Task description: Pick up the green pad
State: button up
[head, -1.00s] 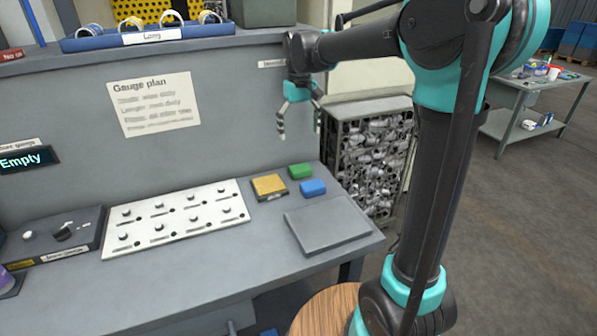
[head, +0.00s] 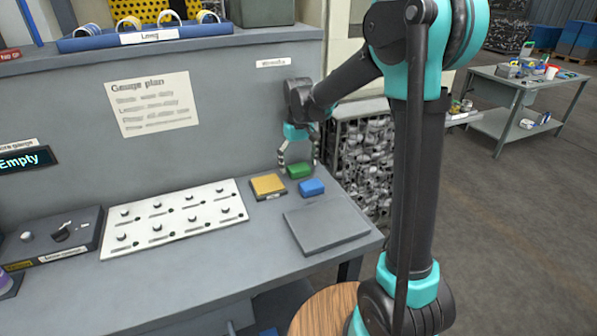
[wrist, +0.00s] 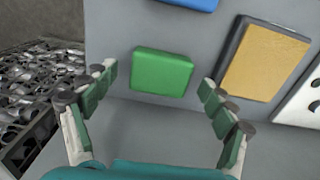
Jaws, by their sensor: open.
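The green pad (head: 299,171) lies flat at the back right of the grey workbench, and it also shows in the wrist view (wrist: 162,72). My gripper (head: 299,163) is open and points down just over it. In the wrist view my two fingers (wrist: 158,88) stand apart on either side of the pad, with nothing between them touching it that I can see. How high the fingertips are above the bench is hard to tell.
A yellow pad (head: 268,185) on a dark base lies left of the green pad, and a blue pad (head: 312,187) lies in front. A grey plate (head: 327,227) and a white knobbed panel (head: 174,220) are nearby. A bin of metal parts (head: 362,160) stands beyond the right edge.

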aim_at(299, 167)
jog(key=shift+f, duration=0.1)
jog(key=c, duration=1)
jog(key=shift+s+d+r, duration=0.1)
jog(key=shift+s+r, duration=0.1)
jog(key=shift+r, duration=0.35)
notch_tip(299, 167, up, 6)
jog(key=shift+f, duration=0.1)
jog(key=s+d, duration=0.2)
jog(key=s, duration=0.4)
jog(key=s+d, duration=0.3)
jog(key=s, duration=0.3)
jog(key=s+d, duration=0.2)
jog(key=s, duration=0.4)
jog(key=shift+d, duration=0.25)
